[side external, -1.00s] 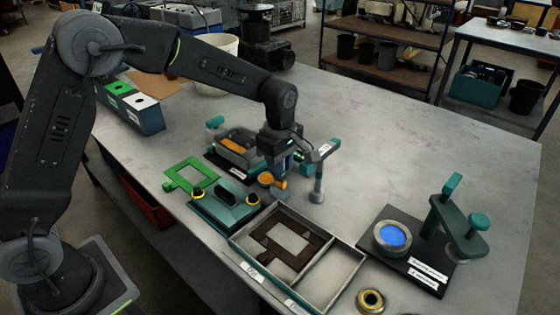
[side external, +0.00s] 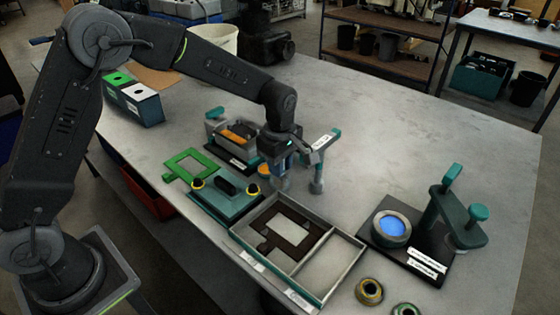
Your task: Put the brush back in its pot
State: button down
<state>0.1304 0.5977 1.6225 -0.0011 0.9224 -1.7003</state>
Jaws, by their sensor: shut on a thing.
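My gripper (side external: 281,180) points down over the middle of the table, just left of a small stand with a teal arm. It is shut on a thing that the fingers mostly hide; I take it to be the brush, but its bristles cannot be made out. A small round orange-topped item (side external: 264,169) stands close at the gripper's left, partly covered by it. It may be the pot, but I cannot tell for sure. I cannot tell whether the held thing touches it.
The teal-armed stand (side external: 317,178) is very close on the right. A teal block with yellow-ringed posts (side external: 225,201) and a divided tray (side external: 335,272) lie in front. An orange-filled box (side external: 235,142) is behind left. The table's right rear is clear.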

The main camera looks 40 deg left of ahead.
jog(key=c, duration=0.9)
grip_release()
jog(key=shift+o, duration=0.3)
jog(key=shift+o, duration=0.7)
jog(key=shift+r, duration=3.45)
jog(key=shift+r, duration=2)
